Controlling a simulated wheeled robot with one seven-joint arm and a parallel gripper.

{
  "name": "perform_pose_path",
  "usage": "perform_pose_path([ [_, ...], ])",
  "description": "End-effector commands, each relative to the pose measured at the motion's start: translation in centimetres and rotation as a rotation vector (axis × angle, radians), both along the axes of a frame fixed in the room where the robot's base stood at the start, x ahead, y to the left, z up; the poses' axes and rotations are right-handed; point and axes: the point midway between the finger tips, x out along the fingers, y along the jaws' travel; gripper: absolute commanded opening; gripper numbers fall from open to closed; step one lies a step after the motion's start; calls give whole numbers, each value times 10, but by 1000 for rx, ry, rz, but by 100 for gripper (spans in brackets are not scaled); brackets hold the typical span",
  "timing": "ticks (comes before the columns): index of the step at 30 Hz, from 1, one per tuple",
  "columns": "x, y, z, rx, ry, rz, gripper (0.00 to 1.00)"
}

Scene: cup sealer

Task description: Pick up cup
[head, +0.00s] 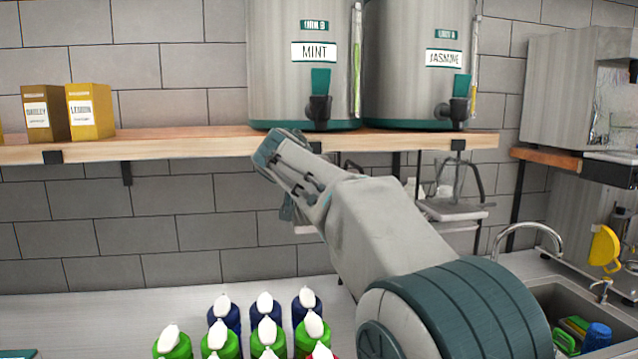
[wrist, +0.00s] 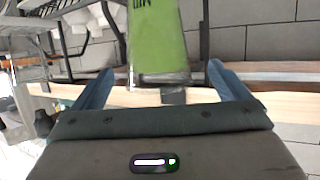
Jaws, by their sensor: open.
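No cup can be made out for certain in the head view. My gripper (wrist: 159,68) is open in the wrist view, with its two blue-grey fingers spread wide apart. A green object (wrist: 157,35) with dark lettering and a clear lower edge shows between and beyond the fingers. I cannot tell whether it is a cup, and no finger visibly touches it. In the head view my arm reaches up and left, with its hand just in front of the wooden shelf's edge. The fingertips are hard to make out there.
The wooden shelf (head: 200,147) holds two steel dispensers, mint (head: 280,80) and jasmine (head: 400,90), plus small yellow boxes (head: 90,112). Several white-capped bottles (head: 265,335) stand on the counter below. A sink (head: 575,300) is at the right.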

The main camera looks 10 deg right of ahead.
Motion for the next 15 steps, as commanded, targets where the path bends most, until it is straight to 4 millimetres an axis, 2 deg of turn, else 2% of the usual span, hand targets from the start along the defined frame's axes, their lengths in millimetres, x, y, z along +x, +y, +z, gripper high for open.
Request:
perform_pose_path([
  [5,8,-6,-1,-1,1,-4,96],
  [15,44,-22,-11,-2,3,-6,96],
])
